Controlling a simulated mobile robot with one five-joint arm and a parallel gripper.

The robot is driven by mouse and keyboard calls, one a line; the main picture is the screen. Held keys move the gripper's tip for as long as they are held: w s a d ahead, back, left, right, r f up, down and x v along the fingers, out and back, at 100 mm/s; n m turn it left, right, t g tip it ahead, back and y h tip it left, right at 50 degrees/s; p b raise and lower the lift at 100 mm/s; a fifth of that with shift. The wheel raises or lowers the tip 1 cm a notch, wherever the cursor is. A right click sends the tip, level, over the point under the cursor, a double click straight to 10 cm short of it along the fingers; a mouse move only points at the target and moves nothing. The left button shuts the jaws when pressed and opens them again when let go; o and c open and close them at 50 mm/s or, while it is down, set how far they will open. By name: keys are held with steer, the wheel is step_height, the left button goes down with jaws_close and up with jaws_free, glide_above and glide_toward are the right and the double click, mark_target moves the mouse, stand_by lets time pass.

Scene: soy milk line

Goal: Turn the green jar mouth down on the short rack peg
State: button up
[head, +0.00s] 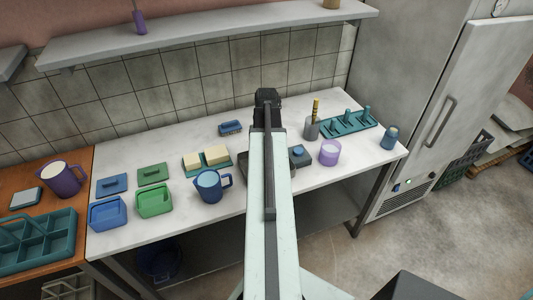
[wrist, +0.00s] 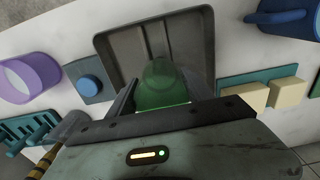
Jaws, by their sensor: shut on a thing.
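The green jar (head: 0,0) is hidden behind my arm in the head view, so I see it only in the wrist view. There the translucent green jar (wrist: 165,88) is between the fingers of my gripper (wrist: 166,104), which is shut on it. The jar appears over the grey tray (wrist: 118,42); I cannot tell whether it touches it, nor which way its mouth points. The teal rack (head: 335,130) with upright pegs of differing height stands at the right back of the counter. It shows at the left of the wrist view (wrist: 30,128).
A grey cup with a yellow-banded stick (head: 312,128) stands left of the rack. A purple cup (head: 330,153) and a blue-buttoned pad (head: 298,153) lie in front. A blue jug (head: 209,185) is left of my arm. A small blue cup (head: 390,137) stands near the right edge.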

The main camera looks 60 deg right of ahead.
step_height(320, 180, up, 11)
steer(key=p, duration=1)
steer(key=shift+r, duration=0.1)
steer(key=s, duration=0.1)
steer(key=s+a, duration=0.1)
steer(key=shift+s+a+m, duration=0.25)
steer(key=shift+s+m, duration=0.1)
steer(key=shift+m, duration=0.05)
